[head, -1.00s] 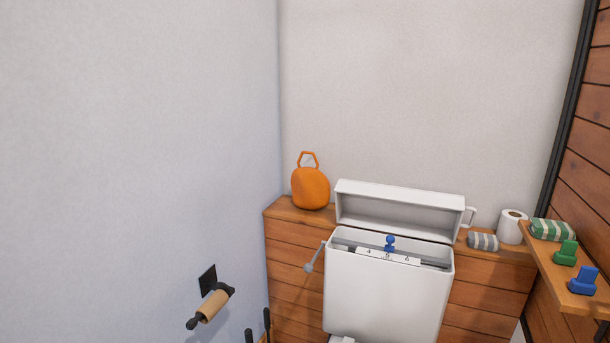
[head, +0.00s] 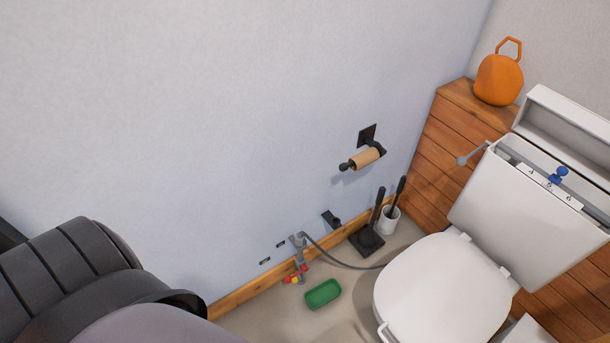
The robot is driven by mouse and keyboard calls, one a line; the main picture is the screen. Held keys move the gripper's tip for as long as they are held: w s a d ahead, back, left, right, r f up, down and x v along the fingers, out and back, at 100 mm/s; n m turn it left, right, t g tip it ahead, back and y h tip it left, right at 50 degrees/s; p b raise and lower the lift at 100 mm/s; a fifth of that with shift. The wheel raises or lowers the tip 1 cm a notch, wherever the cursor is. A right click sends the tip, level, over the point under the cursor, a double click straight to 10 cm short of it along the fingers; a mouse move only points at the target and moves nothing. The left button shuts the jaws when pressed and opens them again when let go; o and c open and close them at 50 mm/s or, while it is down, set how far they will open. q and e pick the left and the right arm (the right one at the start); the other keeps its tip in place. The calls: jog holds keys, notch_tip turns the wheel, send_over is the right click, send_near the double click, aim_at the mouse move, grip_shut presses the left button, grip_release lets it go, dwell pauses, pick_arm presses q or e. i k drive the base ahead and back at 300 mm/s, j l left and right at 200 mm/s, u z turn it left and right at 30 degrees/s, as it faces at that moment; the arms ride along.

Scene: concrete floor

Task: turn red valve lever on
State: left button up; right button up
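The red valve lever (head: 301,268) is small and low in the head view, on a grey pipe fitting (head: 297,243) by the foot of the left wall. Red and yellow parts show around it, but its exact position is too small to tell. A grey hose runs from the fitting toward the toilet. Neither gripper shows; only a dark part of my own body fills the lower left, well apart from the valve.
The toilet (head: 444,290) stands right of the valve, its tank open. A green object (head: 322,293) lies on the floor just in front of the valve. A black stand (head: 367,241) and a white brush holder (head: 388,221) stand by the wall. A paper-roll holder (head: 365,157) juts out above.

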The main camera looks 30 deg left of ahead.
aim_at(288, 280)
jog(key=u, duration=1.15)
jog(key=k+j+z, duration=0.1)
jog(key=j+z, duration=0.15)
